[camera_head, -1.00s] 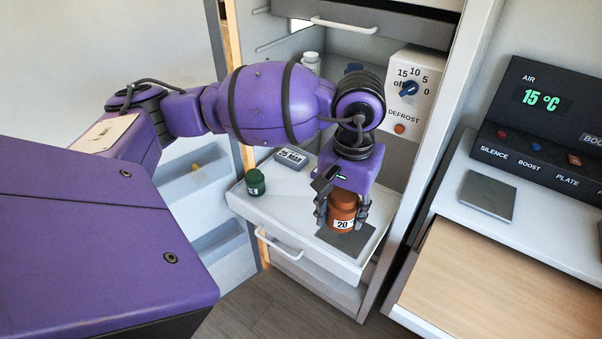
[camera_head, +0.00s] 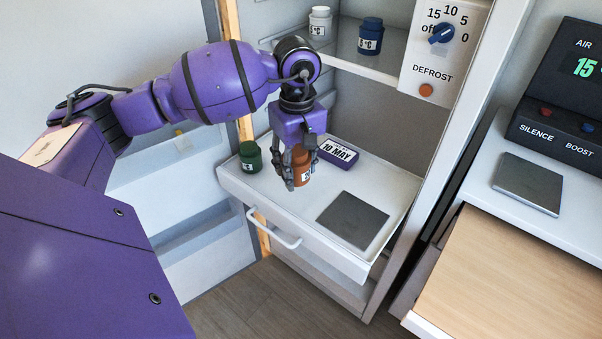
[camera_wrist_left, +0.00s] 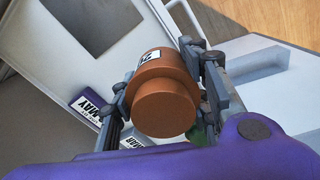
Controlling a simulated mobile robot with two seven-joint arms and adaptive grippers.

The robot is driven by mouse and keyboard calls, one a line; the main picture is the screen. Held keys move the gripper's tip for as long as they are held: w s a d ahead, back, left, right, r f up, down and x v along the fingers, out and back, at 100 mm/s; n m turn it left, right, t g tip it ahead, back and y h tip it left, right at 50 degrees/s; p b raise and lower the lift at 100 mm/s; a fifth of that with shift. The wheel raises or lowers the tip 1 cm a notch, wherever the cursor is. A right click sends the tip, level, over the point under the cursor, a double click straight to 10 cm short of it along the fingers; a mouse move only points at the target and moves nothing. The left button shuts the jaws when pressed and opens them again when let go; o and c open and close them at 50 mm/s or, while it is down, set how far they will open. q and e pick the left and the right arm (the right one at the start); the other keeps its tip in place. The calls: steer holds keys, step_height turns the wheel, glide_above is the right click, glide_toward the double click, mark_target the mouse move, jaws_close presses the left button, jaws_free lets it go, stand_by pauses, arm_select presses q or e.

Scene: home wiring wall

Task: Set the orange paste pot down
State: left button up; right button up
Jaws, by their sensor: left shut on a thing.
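The orange paste pot (camera_head: 301,166) is in my left gripper (camera_head: 296,178), over the white pull-out drawer (camera_head: 260,196). In the left wrist view the pot (camera_wrist_left: 166,92) is between the two fingers, which are shut on it. I cannot tell whether its base touches the drawer. A dark square plate (camera_head: 352,221) lies bare in the drawer, to the right of the pot. My right gripper is out of view.
A green pot (camera_head: 250,157) stands left of the gripper. A purple-edged date block reading 10 MAY (camera_head: 338,152) lies behind; the left wrist view shows part of another block (camera_wrist_left: 133,140). White (camera_head: 320,22) and blue (camera_head: 370,36) pots stand on the shelf above.

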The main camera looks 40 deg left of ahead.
arm_select(q)
steer(key=w+a+f, duration=0.4)
steer(key=f, duration=0.1)
steer(key=w+a+f, duration=0.1)
steer(key=w+f, duration=0.1)
steer(key=w, duration=0.1)
steer(key=shift+a+f, duration=0.3)
steer(key=shift+a, duration=0.1)
steer(key=shift+a+f, duration=0.15)
steer(key=shift+f, duration=1.5)
steer(key=shift+f, duration=0.1)
steer(key=shift+f, duration=0.2)
steer(key=o, duration=1.6)
steer(key=shift+c, duration=0.2)
steer(key=shift+r, duration=0.1)
